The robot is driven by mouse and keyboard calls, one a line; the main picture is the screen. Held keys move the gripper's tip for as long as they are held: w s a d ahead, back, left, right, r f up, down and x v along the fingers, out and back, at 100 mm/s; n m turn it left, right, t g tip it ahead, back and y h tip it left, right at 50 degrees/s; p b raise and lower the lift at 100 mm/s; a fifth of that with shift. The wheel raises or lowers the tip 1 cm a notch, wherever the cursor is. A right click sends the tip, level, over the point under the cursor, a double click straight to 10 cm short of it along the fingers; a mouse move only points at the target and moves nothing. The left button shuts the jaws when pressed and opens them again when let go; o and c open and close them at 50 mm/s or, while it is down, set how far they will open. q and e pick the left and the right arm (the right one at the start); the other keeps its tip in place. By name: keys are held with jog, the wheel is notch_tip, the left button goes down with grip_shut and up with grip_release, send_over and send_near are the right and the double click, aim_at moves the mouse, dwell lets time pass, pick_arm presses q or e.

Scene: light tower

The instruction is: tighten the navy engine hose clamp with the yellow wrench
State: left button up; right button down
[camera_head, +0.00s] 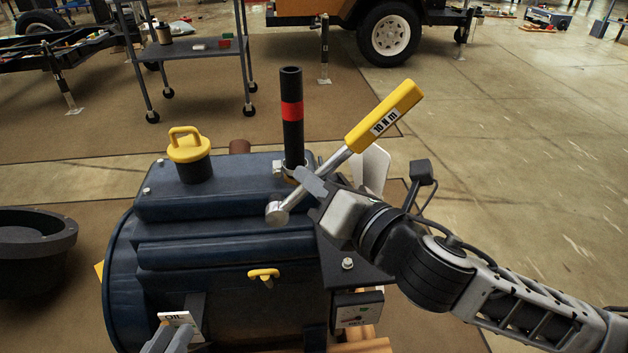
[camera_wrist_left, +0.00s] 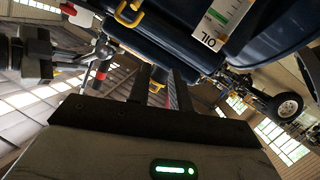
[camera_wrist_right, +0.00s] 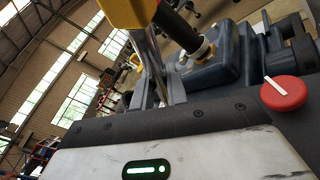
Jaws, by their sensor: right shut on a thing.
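The navy engine (camera_head: 225,255) stands in front of me. A black hose (camera_head: 291,135) with a red band rises upright from its top, and a silver clamp (camera_head: 285,171) shows at the hose's base. My right gripper (camera_head: 311,187) is shut on the silver shaft of the yellow wrench (camera_head: 385,115), labelled 10 N m. The wrench is tilted, handle up to the right, its round head (camera_head: 277,212) low in front of the clamp. I cannot tell whether it touches the clamp. My left gripper (camera_head: 172,340) is open and empty at the engine's lower front, by an OIL plate (camera_head: 178,319).
A yellow filler cap (camera_head: 188,145) and a yellow handle (camera_head: 263,274) sit on the engine. A black round housing (camera_head: 35,245) lies at the left. A red knob (camera_wrist_right: 284,92) shows in the right wrist view.

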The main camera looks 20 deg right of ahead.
jog(key=shift+r, duration=0.15)
jog(key=shift+d+r+p, duration=0.1)
jog(key=shift+p, duration=0.2)
jog(key=shift+w+d, duration=0.1)
pick_arm(q)
jog(key=shift+s+a+f+m+g+y+p, duration=0.25)
jog(key=shift+a+m+g+y+p, duration=0.2)
jog(key=shift+p, duration=0.8)
pick_arm(e)
jog(key=shift+w+d, duration=0.2)
jog(key=shift+w, duration=0.5)
jog(key=shift+w+d, duration=0.2)
jog(key=shift+w, duration=0.55)
jog(key=shift+w+d, duration=0.2)
jog(key=shift+w, duration=0.5)
pick_arm(q)
jog(key=shift+w+r, duration=0.1)
jog(key=shift+w, duration=0.05)
jog(key=shift+r+p, duration=0.55)
jog(key=shift+p, duration=0.05)
jog(key=shift+r+p, duration=0.3)
jog(key=shift+p, duration=0.05)
pick_arm(e)
jog(key=shift+w+d, duration=0.2)
jog(key=shift+w, duration=0.65)
